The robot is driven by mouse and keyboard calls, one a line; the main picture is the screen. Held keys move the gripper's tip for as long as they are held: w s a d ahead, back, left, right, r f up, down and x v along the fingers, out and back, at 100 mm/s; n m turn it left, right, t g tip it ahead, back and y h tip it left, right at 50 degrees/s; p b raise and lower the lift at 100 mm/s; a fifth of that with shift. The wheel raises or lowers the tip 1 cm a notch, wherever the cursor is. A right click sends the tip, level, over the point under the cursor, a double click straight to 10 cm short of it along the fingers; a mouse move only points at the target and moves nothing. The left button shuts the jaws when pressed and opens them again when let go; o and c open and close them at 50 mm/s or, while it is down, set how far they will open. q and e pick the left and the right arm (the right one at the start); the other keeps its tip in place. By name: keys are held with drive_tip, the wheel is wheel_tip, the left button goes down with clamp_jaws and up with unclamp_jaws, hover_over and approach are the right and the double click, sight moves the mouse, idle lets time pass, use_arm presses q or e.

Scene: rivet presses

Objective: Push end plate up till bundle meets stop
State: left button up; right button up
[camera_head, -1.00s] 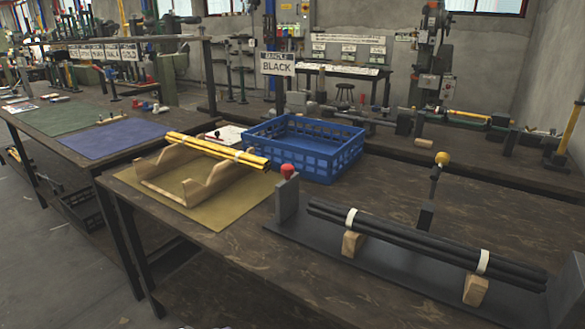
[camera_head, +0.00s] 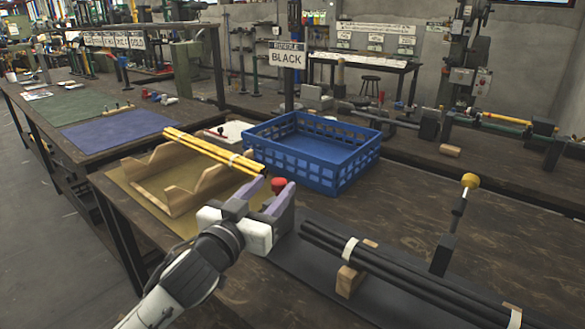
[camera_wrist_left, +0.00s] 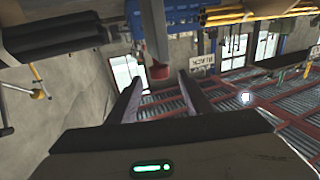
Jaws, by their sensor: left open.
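The black rod bundle (camera_head: 375,268) with white bands lies on wooden rests on a dark fixture. At its near-left end stands the grey end plate (camera_head: 289,223) with a red knob (camera_head: 278,184). My left gripper (camera_head: 272,188) is open at the plate, its fingers on either side of the knob, partly hiding the plate. In the left wrist view, the red knob (camera_wrist_left: 160,72) shows between and just beyond the fingertips; the black bundle (camera_wrist_left: 50,38) is at upper left. I cannot tell whether plate and bundle touch. The bundle's far end and the stop are out of the head view.
A lever with a yellow ball (camera_head: 470,181) stands behind the bundle. A blue crate (camera_head: 315,150) sits behind the plate. A wooden cradle (camera_head: 185,185) with yellow rods lies left on an olive mat (camera_head: 125,190). The bench right of the crate is mostly clear.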

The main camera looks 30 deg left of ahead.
use_arm(q)
drive_tip(key=w+a, duration=0.1)
drive_tip(key=w, duration=0.6)
drive_tip(key=shift+w+a, duration=0.25)
drive_tip(key=shift+w, duration=0.1)
clamp_jaws()
